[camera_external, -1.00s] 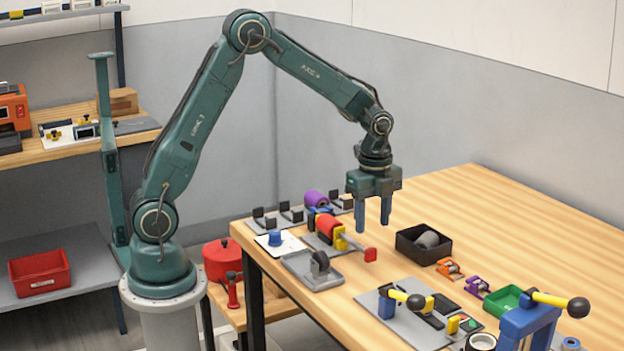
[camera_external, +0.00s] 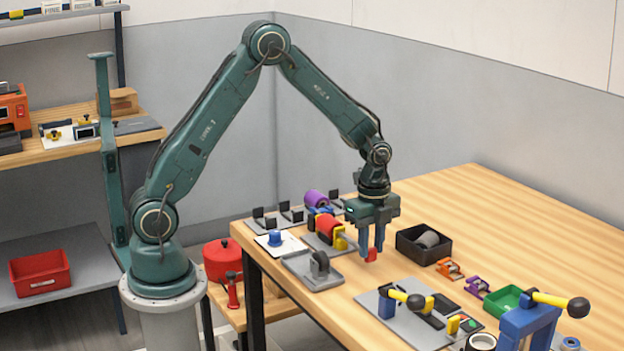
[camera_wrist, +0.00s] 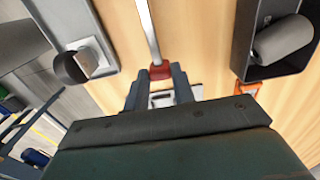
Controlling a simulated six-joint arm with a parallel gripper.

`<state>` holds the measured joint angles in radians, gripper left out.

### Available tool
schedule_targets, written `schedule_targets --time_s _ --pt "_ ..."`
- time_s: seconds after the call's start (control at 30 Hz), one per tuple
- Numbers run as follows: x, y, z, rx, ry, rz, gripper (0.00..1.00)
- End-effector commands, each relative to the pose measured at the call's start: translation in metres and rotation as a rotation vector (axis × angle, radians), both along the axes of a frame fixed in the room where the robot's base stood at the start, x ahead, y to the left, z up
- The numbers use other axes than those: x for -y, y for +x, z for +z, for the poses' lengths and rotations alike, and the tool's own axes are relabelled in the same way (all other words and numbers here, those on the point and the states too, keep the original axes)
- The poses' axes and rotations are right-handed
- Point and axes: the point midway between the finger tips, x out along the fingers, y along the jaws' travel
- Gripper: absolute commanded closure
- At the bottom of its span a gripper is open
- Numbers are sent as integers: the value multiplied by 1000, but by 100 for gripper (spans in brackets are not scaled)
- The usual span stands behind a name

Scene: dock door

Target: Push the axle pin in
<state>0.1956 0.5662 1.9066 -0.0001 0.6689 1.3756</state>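The axle pin is a grey rod (camera_wrist: 149,32) with a red knob (camera_external: 371,254) at its near end. The rod sticks out of the yellow bracket (camera_external: 340,239) at the end of the red roller (camera_external: 327,226). In the wrist view the knob (camera_wrist: 160,71) sits between my fingertips. My gripper (camera_external: 371,252) points down, low over the table, with its fingers drawn in on both sides of the knob. It appears shut on it, though the contact faces are hidden. The rod's far end is hidden inside the bracket and roller.
A black bin (camera_external: 408,249) with a grey cylinder (camera_external: 428,239) stands right of my gripper. A grey tray (camera_external: 325,282) with a dark wheel lies to the left. Yellow-handled clamps (camera_external: 545,299) stand at front right. The table behind the bin is clear.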

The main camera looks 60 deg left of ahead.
Motion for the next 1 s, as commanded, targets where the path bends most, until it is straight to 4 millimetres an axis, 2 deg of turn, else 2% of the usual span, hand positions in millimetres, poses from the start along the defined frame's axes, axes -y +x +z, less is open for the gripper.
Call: schedule_targets --time_s 0.03,0.1,0.37,0.47,0.8,1.0 --pt "0 0 0 0 0 0 86" --pt "0 0 0 0 0 0 100" --pt "-4 0 1 0 0 1 100" --pt "-15 1 1 1 0 4 100" --pt "-72 1 1 3 0 6 100" --pt "-90 1 1 4 0 2 100"
